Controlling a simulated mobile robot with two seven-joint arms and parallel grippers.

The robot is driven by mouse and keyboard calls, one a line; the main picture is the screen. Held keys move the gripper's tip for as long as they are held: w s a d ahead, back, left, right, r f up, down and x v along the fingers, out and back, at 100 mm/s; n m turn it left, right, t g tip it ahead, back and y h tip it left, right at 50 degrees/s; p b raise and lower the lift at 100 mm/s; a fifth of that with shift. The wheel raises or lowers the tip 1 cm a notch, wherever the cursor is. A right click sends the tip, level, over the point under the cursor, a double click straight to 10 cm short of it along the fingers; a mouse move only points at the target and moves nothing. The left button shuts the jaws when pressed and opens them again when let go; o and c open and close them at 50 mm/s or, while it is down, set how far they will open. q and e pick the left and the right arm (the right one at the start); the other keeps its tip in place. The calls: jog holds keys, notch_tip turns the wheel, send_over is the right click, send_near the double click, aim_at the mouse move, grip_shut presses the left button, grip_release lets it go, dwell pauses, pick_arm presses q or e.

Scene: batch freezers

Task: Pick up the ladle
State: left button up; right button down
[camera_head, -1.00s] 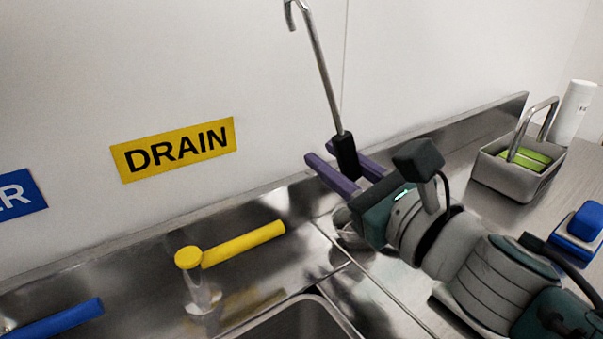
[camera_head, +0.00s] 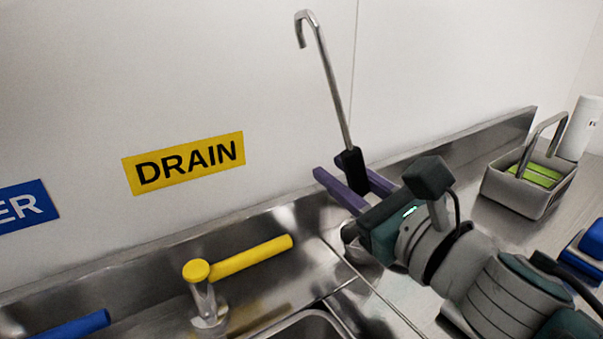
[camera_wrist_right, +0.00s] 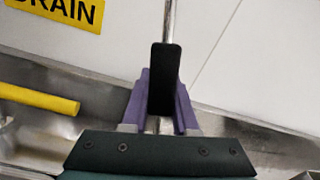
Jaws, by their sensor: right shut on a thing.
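The ladle (camera_head: 331,82) has a thin metal shaft with a hooked top end and a black grip. It stands nearly upright, tilted a little to the left, in front of the white wall. My right gripper (camera_head: 346,180), with purple fingers, is shut on the black grip. The right wrist view shows the black grip (camera_wrist_right: 164,78) between the purple fingers (camera_wrist_right: 162,103). My left gripper is in neither view.
A yellow-handled valve (camera_head: 245,258) stands at the sink's back edge, with a blue handle (camera_head: 75,327) at lower left. A grey caddy (camera_head: 527,190) with a green sponge, a white bottle (camera_head: 581,128) and a blue object (camera_head: 590,243) are on the right. A steel backsplash runs behind.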

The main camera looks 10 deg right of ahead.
notch_tip(320, 180, up, 20)
jog(key=p, duration=1.3)
jog(key=s+d+r+n+g+y, duration=0.25)
jog(key=s+r+n+y, duration=0.2)
jog(key=s, duration=0.35)
jog(key=s+d+r+n+g+y, duration=0.1)
jog(key=s+r+n+g+y, duration=0.25)
jog(key=s+r+y, duration=0.35)
notch_tip(320, 180, up, 30)
jog(key=s+h+p, duration=0.1)
jog(key=h+p, duration=0.1)
jog(key=p, duration=3.3)
jog(key=shift+s+m+g, duration=0.3)
jog(key=shift+d, duration=0.15)
